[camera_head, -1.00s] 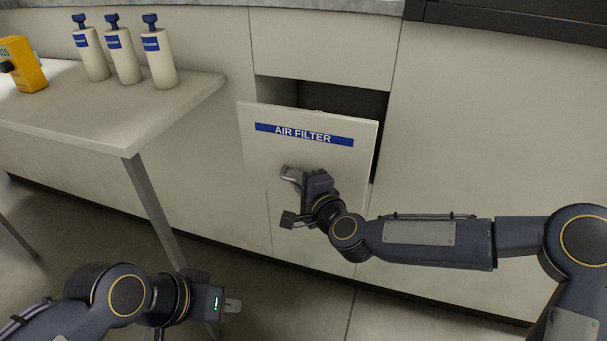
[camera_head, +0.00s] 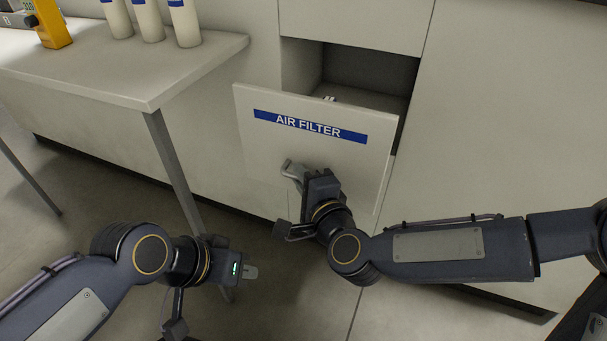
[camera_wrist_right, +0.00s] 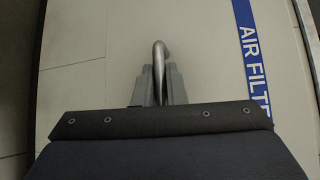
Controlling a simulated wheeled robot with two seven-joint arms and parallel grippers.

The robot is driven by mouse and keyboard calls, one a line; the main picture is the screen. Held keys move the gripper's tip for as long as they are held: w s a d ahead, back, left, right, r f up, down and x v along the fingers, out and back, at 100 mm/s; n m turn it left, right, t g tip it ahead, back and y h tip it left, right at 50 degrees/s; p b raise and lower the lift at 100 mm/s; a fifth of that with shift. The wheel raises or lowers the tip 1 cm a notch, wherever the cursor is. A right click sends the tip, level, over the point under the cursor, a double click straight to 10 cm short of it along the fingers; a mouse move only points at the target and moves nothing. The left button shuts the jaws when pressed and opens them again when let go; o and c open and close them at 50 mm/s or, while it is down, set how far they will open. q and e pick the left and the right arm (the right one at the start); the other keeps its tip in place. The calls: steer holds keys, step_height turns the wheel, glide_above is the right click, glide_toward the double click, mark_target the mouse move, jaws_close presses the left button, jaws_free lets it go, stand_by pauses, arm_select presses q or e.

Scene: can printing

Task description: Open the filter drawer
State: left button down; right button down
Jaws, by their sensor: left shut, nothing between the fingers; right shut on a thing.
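The filter drawer (camera_head: 350,154) has a pale front with a blue "AIR FILTER" label and stands partly out of the cabinet, with a dark gap behind its top edge. Something small and white shows just behind that edge. My right gripper (camera_head: 294,172) is at the drawer front below the label, shut on the metal drawer handle. In the right wrist view the curved handle (camera_wrist_right: 159,60) sits between the fingers, and the label (camera_wrist_right: 252,58) runs along the right. My left gripper (camera_head: 250,272) is shut and empty, low at the left, apart from the drawer.
A pale table (camera_head: 90,75) stands left of the drawer, its metal leg (camera_head: 172,170) between it and my left arm. Several white bottles (camera_head: 148,22) and a yellow device (camera_head: 51,25) are on it. Open floor lies below the drawer.

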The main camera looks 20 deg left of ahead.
steer(key=c, duration=1.5)
jaws_free()
steer(key=p+v, duration=0.1)
steer(key=v, duration=0.6)
steer(key=shift+s+d+p, duration=0.25)
steer(key=shift+d+p, duration=0.05)
